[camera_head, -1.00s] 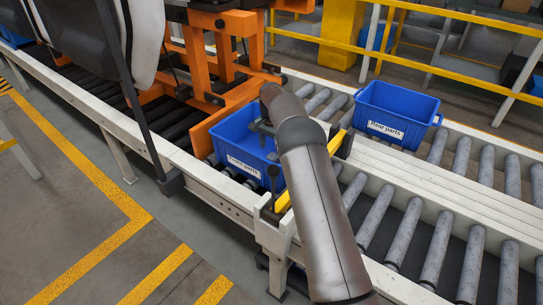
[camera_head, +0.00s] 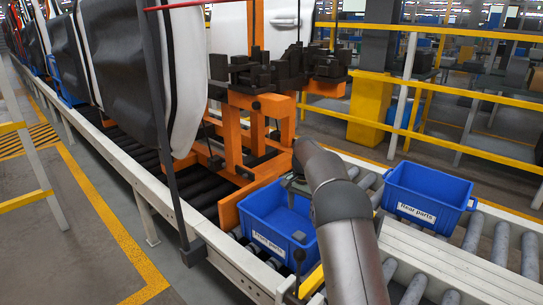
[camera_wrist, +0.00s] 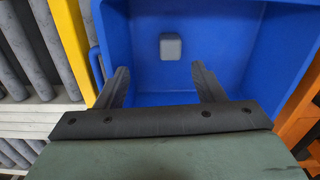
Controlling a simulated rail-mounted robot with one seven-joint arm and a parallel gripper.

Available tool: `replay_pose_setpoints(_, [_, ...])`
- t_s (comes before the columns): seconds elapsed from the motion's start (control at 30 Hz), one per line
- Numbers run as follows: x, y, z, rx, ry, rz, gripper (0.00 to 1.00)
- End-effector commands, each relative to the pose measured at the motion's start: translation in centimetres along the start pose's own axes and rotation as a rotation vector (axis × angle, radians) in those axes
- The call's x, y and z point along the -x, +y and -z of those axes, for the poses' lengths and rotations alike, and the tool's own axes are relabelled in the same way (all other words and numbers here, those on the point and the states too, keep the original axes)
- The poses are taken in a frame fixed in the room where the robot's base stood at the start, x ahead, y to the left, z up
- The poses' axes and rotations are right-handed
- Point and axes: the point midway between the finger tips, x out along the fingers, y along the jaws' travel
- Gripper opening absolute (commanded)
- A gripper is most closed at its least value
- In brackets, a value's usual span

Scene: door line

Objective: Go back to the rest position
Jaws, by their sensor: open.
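My gripper (camera_wrist: 160,70) is open, its two dark fingers apart with nothing between them in the wrist view. It is above a blue bin (camera_wrist: 225,85). A small grey block (camera_wrist: 171,46) lies on the bin's floor, beyond the fingertips. In the head view my arm comes up from the bottom and bends over the right side of this labelled blue bin (camera_head: 262,215). The gripper there (camera_head: 298,187) is mostly hidden by the arm.
A second labelled blue bin (camera_head: 430,190) stands on the roller conveyor to the right. An orange frame (camera_head: 245,165) with black fixtures and hanging door panels (camera_head: 185,85) stand left of the arm. Yellow railings (camera_head: 440,80) run behind. The floor at left is clear.

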Motion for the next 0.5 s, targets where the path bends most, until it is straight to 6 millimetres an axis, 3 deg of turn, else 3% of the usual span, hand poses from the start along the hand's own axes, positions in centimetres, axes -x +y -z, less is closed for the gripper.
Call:
replay_pose_setpoints(0.03, [3.1,1.2,-1.5,0.036,0.002,0.008,0.62])
replay_pose_setpoints(0.2, [9.1,6.3,-7.8,0.196,0.000,0.020,0.62])
replay_pose_setpoints(0.33, [12.2,11.1,-13.6,0.324,0.002,0.027,0.62])
replay_pose_setpoints(0.5, [13.9,18.0,-21.9,0.500,0.010,0.030,0.62])
